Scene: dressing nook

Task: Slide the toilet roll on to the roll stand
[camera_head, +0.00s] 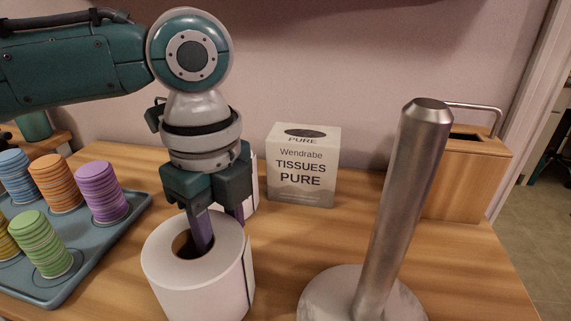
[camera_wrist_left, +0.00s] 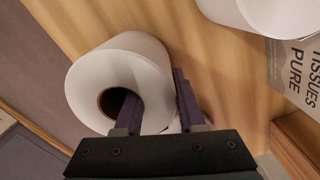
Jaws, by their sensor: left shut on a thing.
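The white toilet roll (camera_head: 190,278) is upright at the front, left of the roll stand, with its open core facing up. My left gripper (camera_head: 218,230) comes down on it from above and is shut on its wall, one finger inside the core and one outside. The left wrist view shows the same roll (camera_wrist_left: 120,65) between the fingers (camera_wrist_left: 155,103). I cannot tell whether the roll touches the table. The roll stand is a brushed metal post (camera_head: 405,190) on a round base (camera_head: 325,291), standing bare and apart from the roll. My right gripper is not in view.
A tissue box (camera_head: 304,170) stands behind, and a second white roll (camera_wrist_left: 255,12) is partly hidden behind my gripper in the head view. A tray (camera_head: 105,243) of coloured disc stacks is at left. A wooden box (camera_head: 470,180) with a metal handle is behind the post.

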